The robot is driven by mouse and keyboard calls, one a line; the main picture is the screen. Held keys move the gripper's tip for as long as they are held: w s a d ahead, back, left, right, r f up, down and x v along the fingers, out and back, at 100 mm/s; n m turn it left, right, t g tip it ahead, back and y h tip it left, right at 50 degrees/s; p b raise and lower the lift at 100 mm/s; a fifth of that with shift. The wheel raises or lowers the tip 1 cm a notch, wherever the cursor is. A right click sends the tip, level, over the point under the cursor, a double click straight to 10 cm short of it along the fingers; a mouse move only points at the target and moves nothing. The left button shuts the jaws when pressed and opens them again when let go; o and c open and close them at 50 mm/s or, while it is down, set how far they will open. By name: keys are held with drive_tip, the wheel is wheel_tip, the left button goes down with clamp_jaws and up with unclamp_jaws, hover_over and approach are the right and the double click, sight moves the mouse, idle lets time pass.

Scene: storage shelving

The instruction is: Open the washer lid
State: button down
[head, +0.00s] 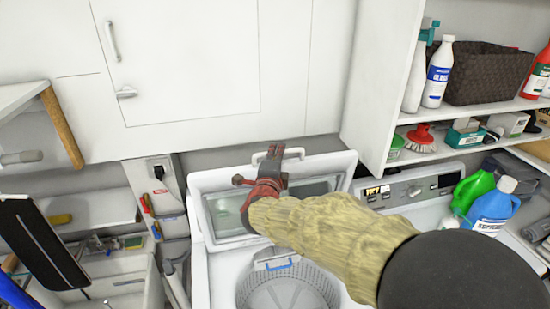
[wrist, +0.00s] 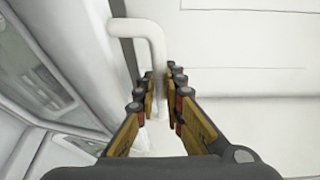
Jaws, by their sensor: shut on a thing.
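The washer (head: 210,270) is a white top-loader, and its drum (head: 288,292) shows below my arm. Its lid (head: 344,164), white with a clear window, stands raised and tilted up at the back of the opening. A white bar handle (head: 258,156) sits at the lid's upper edge and also shows in the wrist view (wrist: 150,38). My gripper (head: 277,150) is at that handle, and its fingers (wrist: 160,88) stand on either side of the bar, shut on it. My arm hides part of the lid and the washer's right side.
White cabinets (head: 190,60) stand close behind the raised lid. A shelf (head: 388,90) with bottles and a dark basket (head: 485,72) is at the right. A green bottle (head: 470,188) and a blue bottle (head: 492,208) stand right of the washer. A sink area (head: 110,275) is at the left.

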drive_tip(key=shift+s+d+f+b, duration=0.15)
drive_tip(key=shift+s+b, duration=0.25)
drive_tip(key=shift+s, duration=0.15)
drive_tip(key=c, duration=1.9)
unclamp_jaws()
drive_tip(key=s, duration=0.4)
drive_tip(key=s+a, duration=0.1)
drive_tip(key=s, duration=0.7)
drive_tip(key=shift+a+r, duration=0.15)
drive_tip(key=shift+r, duration=0.05)
drive_tip(key=shift+w, duration=0.1)
